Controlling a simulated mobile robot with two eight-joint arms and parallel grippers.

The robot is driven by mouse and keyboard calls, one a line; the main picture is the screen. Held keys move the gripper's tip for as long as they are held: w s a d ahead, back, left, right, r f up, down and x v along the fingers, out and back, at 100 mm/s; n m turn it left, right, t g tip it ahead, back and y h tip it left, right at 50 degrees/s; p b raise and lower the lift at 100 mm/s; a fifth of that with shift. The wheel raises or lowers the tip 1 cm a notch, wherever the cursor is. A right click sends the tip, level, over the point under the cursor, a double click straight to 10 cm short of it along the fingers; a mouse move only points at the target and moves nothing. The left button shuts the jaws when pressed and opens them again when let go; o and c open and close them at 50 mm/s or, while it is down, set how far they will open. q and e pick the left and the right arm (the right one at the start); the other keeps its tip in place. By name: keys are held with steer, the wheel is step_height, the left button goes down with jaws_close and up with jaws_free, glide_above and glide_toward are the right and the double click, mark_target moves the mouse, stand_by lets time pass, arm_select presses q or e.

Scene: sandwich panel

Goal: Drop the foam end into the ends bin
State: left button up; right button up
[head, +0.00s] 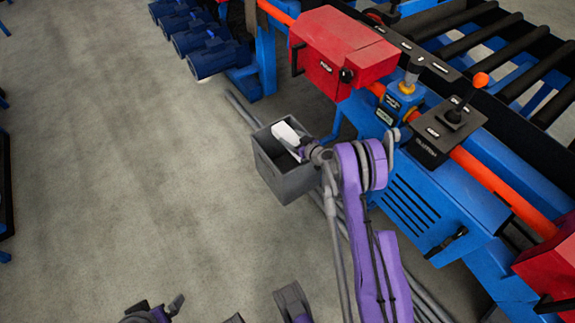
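The white foam end (285,133) shows at the mouth of the grey ends bin (285,187), inside the outline of its rim. My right gripper (300,151) is at the bin's mouth, right up against the near end of the foam. Its fingertips are small and partly hidden, so I cannot tell whether they grip the foam or whether the foam rests on anything in the bin. My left gripper (156,306) is low at the bottom edge, far from the bin, with no foam at it. Its finger opening is unclear.
A blue machine frame (420,205) with red boxes (340,50), an orange rail and an orange-knobbed lever (480,80) stands right of the bin. Black rollers (480,45) lie behind it. Blue motors (215,55) are at the top. The concrete floor (130,180) at left is clear.

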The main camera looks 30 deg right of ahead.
steer(key=shift+o, duration=1.4)
steer(key=p+v, duration=0.1)
steer(key=v, duration=0.9)
steer(key=shift+s, duration=0.4)
steer(key=shift+r, duration=0.15)
